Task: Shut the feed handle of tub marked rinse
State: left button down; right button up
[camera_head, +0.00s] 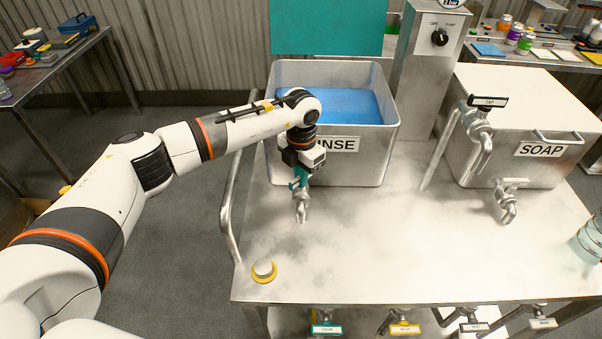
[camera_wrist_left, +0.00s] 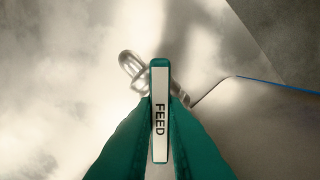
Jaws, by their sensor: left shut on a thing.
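The rinse tub (camera_head: 355,165) is a steel box of blue liquid with a RINSE label, partly covered by my left arm. Its tap (camera_head: 302,207) sticks out at the lower front left. My left gripper (camera_head: 299,180) is at this tap, with its teal fingers over the handle. In the left wrist view, the feed handle (camera_wrist_left: 160,110) is a teal bar with a white FEED label. It lies between the two teal fingers of the gripper (camera_wrist_left: 160,135), which are shut on it. The metal spout (camera_wrist_left: 132,65) shows beyond the handle. My right gripper is not in view.
The soap tub (camera_head: 545,170) with its own taps (camera_head: 510,195) stands at the right. A yellow-ringed button (camera_head: 264,270) is at the table's front left. Several labelled valves, one teal (camera_head: 327,328), line the front below. A rail (camera_head: 232,205) runs along the left edge. The table middle (camera_head: 400,240) is clear.

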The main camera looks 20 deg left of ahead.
pick_arm(q)
jog(key=shift+r, duration=0.1)
jog(key=c, duration=1.5)
grip_release()
notch_tip(320, 180, up, 12)
jog(key=shift+b, duration=1.2)
